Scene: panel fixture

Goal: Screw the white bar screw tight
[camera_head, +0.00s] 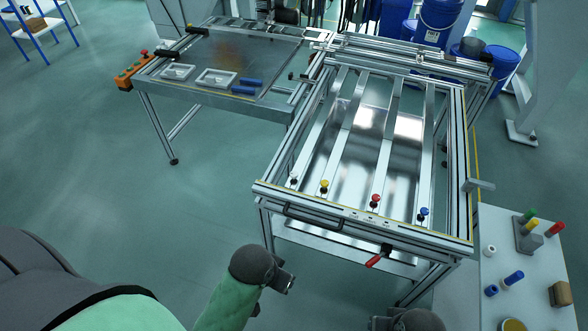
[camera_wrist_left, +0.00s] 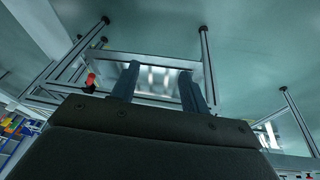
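The white bar screw (camera_head: 293,181) is a small white knob at the near end of the leftmost metal bar on the panel fixture (camera_head: 350,226). It looks upright, but how far it is screwed in is too small to tell. My left gripper (camera_head: 285,284) is below and in front of the fixture's front edge, well apart from the screw. In the left wrist view its two fingers (camera_wrist_left: 158,84) are spread with nothing between them. Only a dark rounded part of my right arm shows at the bottom of the head view; its gripper is hidden.
Yellow (camera_head: 324,187), red (camera_head: 375,200) and blue (camera_head: 423,213) knobs stand on the other bars. A black handle (camera_head: 313,219) and a red lever (camera_head: 374,261) stick out at the fixture's front. A side table (camera_head: 465,285) with coloured pegs stands at right.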

